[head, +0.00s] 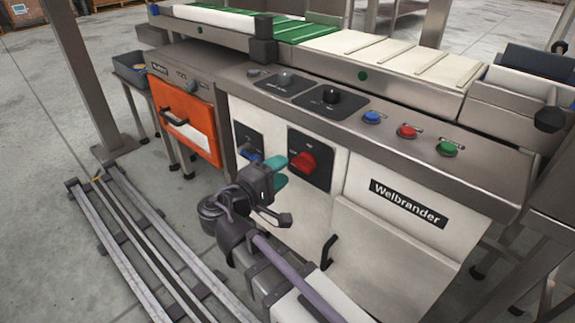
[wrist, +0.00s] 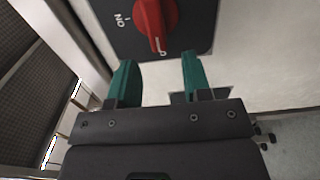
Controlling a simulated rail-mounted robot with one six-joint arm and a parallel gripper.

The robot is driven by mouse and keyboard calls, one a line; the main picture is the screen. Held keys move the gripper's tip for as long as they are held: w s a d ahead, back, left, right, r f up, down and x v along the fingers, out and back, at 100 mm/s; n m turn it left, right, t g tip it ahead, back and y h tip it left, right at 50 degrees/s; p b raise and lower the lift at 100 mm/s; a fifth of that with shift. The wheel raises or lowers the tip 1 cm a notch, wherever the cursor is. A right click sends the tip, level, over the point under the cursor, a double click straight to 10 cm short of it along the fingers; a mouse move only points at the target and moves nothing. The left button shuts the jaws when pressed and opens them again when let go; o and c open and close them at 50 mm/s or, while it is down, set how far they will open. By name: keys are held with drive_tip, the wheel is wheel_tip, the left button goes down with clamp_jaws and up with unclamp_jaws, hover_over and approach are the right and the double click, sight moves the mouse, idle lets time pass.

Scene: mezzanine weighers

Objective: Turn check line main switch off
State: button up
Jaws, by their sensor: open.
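A red rotary switch (head: 303,162) sits on a black plate (head: 322,178) on the front of the white cabinet marked "Welbrander". In the wrist view the red knob (wrist: 155,20) is close ahead, with an "I ON" mark to its left and a second mark, partly legible, near its lower end. The knob's long handle runs nearly up and down in that picture. My gripper (head: 276,171) is just in front and left of the switch in the head view. Its teal fingers (wrist: 158,66) are spread, with nothing between them, apart from the knob.
A blue switch (head: 249,155) on another black plate is left of the red one, partly covered by my gripper. Blue, red and green buttons (head: 407,131) line the sloped panel above. An orange-fronted cabinet (head: 186,117) stands left. A black handle (head: 328,251) is lower down.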

drive_tip(key=v, duration=0.7)
drive_tip(key=shift+s, duration=0.15)
drive_tip(key=d+r+m+g+y+p, duration=0.3)
drive_tip(key=d+r+p, duration=0.5)
drive_tip(key=p, duration=1)
drive_tip(key=s+d+r+m+g+y+p, duration=0.1)
drive_tip(key=d+r+m+g+y+p, duration=0.2)
drive_tip(key=r+p, duration=1.3)
drive_tip(key=d+r+m+g+y+p, duration=0.3)
drive_tip(key=d+r+g+y+p, duration=0.3)
drive_tip(key=d+r+p, duration=0.6)
drive_tip(key=d+g+p, duration=0.1)
drive_tip(key=p, duration=0.7)
drive_tip(key=shift+d+r+m, duration=0.4)
